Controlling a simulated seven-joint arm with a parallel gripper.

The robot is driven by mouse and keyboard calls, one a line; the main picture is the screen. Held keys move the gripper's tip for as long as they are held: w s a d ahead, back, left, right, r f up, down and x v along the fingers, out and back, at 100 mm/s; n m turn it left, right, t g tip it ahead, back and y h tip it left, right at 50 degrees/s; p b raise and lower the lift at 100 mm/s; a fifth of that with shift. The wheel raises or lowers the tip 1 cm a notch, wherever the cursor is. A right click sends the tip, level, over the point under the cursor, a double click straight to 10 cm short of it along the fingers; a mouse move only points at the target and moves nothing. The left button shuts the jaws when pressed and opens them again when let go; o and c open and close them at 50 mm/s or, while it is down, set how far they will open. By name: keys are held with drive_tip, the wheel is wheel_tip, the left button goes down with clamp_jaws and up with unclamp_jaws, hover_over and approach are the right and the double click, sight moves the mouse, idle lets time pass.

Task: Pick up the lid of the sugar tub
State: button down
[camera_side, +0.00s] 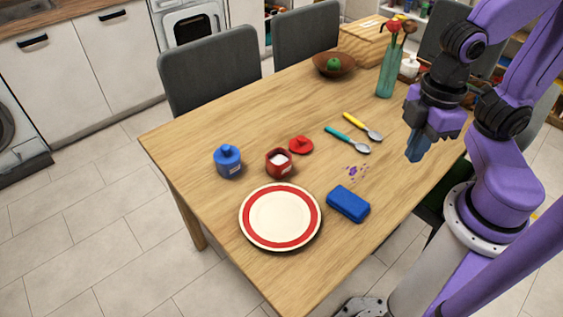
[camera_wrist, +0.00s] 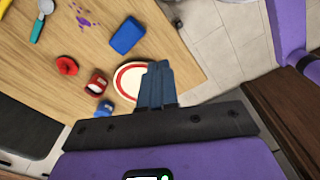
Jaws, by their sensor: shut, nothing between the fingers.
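A red tub (camera_side: 278,163), open with white contents, stands on the table; it also shows in the wrist view (camera_wrist: 97,84). A red lid with a knob (camera_side: 301,145) lies on the table beside it, and also shows in the wrist view (camera_wrist: 66,66). A blue tub (camera_side: 228,161) with its lid on stands to the left; it is partly visible in the wrist view (camera_wrist: 104,108). The labels are too small to read, so I cannot tell which is the sugar tub. My gripper (camera_side: 415,156) is shut and empty, above the table's right side, apart from both tubs and the loose lid.
A red-rimmed plate (camera_side: 280,217) and a blue sponge (camera_side: 348,204) lie in front, near purple spots (camera_side: 353,171). Teal (camera_side: 348,140) and yellow-handled (camera_side: 362,127) spoons lie behind. A green bottle vase (camera_side: 387,73) and brown bowl (camera_side: 334,66) stand farther back. The table's left side is clear.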

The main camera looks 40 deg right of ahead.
idle(0.3)
unclamp_jaws()
drive_tip(key=w+a+n, duration=0.2)
drive_tip(key=w+a, duration=0.2)
drive_tip(key=w, duration=0.8)
drive_tip(key=n, duration=0.3)
hover_over(301, 137)
wheel_tip(301, 137, down, 11)
drive_tip(key=f, duration=1)
drive_tip(key=shift+s+a+f, duration=0.1)
drive_tip(key=shift+s+f, duration=0.1)
drive_tip(key=shift+f, duration=0.1)
drive_tip(key=shift+w+f, duration=0.15)
drive_tip(key=shift+f, duration=2.75)
